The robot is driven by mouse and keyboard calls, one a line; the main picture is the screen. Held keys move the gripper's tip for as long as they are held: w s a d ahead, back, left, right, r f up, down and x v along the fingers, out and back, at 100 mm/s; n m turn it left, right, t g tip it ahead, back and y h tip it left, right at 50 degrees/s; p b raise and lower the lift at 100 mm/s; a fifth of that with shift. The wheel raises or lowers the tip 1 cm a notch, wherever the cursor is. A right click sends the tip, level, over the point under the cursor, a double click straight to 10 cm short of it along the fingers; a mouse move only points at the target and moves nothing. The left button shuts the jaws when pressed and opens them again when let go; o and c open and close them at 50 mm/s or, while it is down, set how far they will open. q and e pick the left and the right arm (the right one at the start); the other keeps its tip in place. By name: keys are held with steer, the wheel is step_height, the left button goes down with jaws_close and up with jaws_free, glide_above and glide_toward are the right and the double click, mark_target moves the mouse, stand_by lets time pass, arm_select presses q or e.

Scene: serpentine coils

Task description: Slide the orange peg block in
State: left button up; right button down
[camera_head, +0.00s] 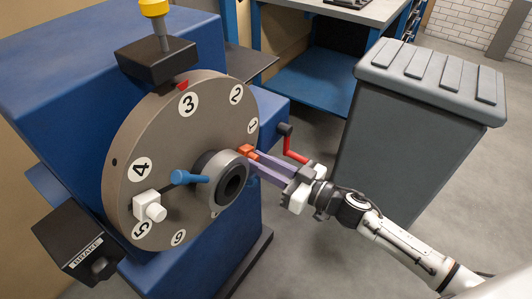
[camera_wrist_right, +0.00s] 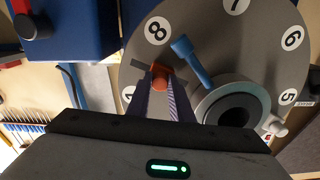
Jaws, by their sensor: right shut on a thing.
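The orange peg block (camera_head: 247,151) is at the right side of the grey numbered disc (camera_head: 205,120), just below the number 1. In the right wrist view the orange peg block (camera_wrist_right: 160,68) shows a round knob, between the numbers 8 and 1. My right gripper (camera_head: 254,160) has its purple fingers reaching to the block from the right and is shut on it. In the wrist view a dark strip, perhaps a slot, shows left of the block. How deep the block sits cannot be told. My left gripper is not in view.
A blue lever (camera_head: 189,177) and a hollow hub (camera_head: 232,181) sit at the disc's middle. A white peg block (camera_head: 149,207) is near number 5. A red crank (camera_head: 293,146) stands close behind my right gripper. A grey bin (camera_head: 405,140) is at the right.

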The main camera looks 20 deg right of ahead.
steer(key=shift+s+a, duration=0.1)
steer(key=shift+a, duration=0.05)
steer(key=c, duration=1.6)
jaws_free()
steer(key=v, duration=1)
steer(key=shift+s+r, duration=0.1)
